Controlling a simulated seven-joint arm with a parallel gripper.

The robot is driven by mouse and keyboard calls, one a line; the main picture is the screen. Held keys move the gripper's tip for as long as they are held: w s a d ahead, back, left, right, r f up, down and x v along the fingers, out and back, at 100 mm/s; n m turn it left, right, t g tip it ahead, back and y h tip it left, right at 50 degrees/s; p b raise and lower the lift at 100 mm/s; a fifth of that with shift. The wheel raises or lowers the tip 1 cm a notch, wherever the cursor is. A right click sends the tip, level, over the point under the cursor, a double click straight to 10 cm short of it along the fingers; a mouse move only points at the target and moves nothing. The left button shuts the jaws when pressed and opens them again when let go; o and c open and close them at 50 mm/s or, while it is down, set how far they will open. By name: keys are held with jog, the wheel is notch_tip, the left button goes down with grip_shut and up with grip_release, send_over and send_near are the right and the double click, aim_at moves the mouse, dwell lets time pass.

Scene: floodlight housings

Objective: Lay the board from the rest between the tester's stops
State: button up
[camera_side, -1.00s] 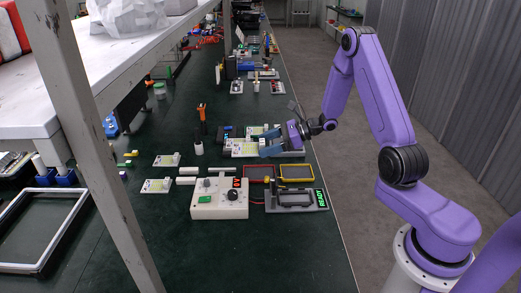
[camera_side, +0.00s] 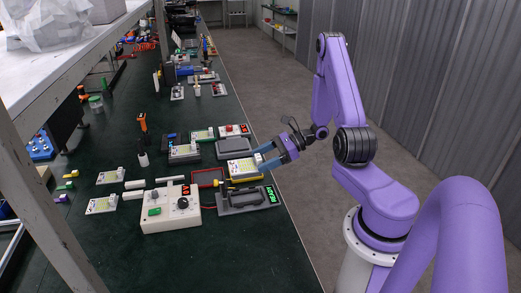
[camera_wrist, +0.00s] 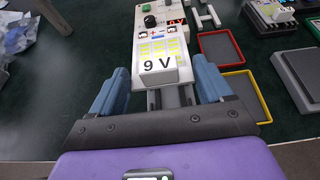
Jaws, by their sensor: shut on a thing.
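My gripper (camera_side: 266,155) is shut on a board (camera_side: 243,168) and holds it above the yellow-rimmed tray area in the side view. In the wrist view the board (camera_wrist: 158,46) lies between the blue fingers (camera_wrist: 158,78), with yellow squares and a white block marked "9 V". The grey tester (camera_side: 248,201), with a green READY display, stands just in front of the board in the side view. Its stops are too small to make out, and the board and gripper hide most of it in the wrist view. The dark grey rest (camera_side: 235,147) is bare; it also shows in the wrist view (camera_wrist: 304,72).
A white control box (camera_side: 170,211) with a knob and red display stands left of the tester. A red-rimmed tray (camera_wrist: 220,48) and a yellow-rimmed tray (camera_wrist: 246,92) lie beside the board. Other boards (camera_side: 203,134) sit behind. The bench front is clear.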

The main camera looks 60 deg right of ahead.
jog(key=shift+f, duration=5.8)
jog(key=shift+f, duration=0.4)
jog(key=o, duration=1)
